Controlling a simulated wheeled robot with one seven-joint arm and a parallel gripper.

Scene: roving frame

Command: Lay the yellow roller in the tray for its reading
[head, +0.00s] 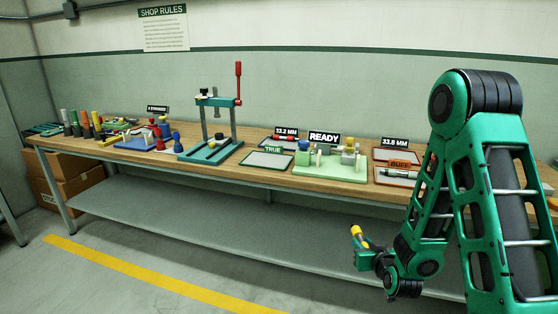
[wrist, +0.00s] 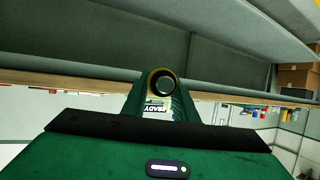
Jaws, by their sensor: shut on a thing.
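My gripper (head: 364,256) is shut on the yellow roller (head: 357,233), low in front of the bench and below its top. In the wrist view the yellow roller (wrist: 154,74) shows end-on as a yellow rim around a dark centre, between the fingers. A tray (head: 256,160) with a TRUE sign lies on the bench left of the green gauge stand (head: 326,172). A tray (head: 383,180) with a BUFF sign lies to the right and holds a dark and silver roller. The gauge's display reads READY. Signs reading 33.2 MM and 33.8 MM stand behind the trays.
A teal press (head: 235,125) with a red handle stands left of the trays. Several coloured rollers and a blue fixture (head: 150,143) fill the bench's left. A lower shelf (head: 230,212) runs under the bench. Cardboard boxes (head: 70,175) stand at the left.

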